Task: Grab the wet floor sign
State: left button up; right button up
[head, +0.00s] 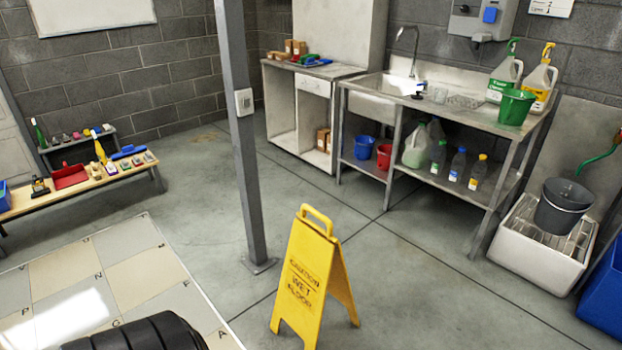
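The yellow wet floor sign (305,277) stands upright and unfolded on the grey concrete floor, near the bottom middle of the head view. Its front panel reads "CAUTION WET FLOOR" and it has a loop handle at the top. Its rear leg shows to the right of the front panel. Nothing touches the sign. Neither of my grippers can be made out in this view.
A grey metal post (247,150) rises behind the sign to the left. A tiled floor patch (150,265) and a low bench (85,183) lie left. A steel sink table (450,105), a white floor basin (535,262) and a blue bin (605,295) stand right. Open floor surrounds the sign.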

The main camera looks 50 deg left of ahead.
aim_at(305, 282)
jog(key=i+l+u, duration=0.1)
jog(key=i+u, duration=0.35)
jog(key=i+l+u, duration=0.2)
jog(key=u, duration=0.25)
jog(key=i+l+u, duration=0.6)
jog(key=l+u, duration=0.15)
jog(key=u, duration=0.15)
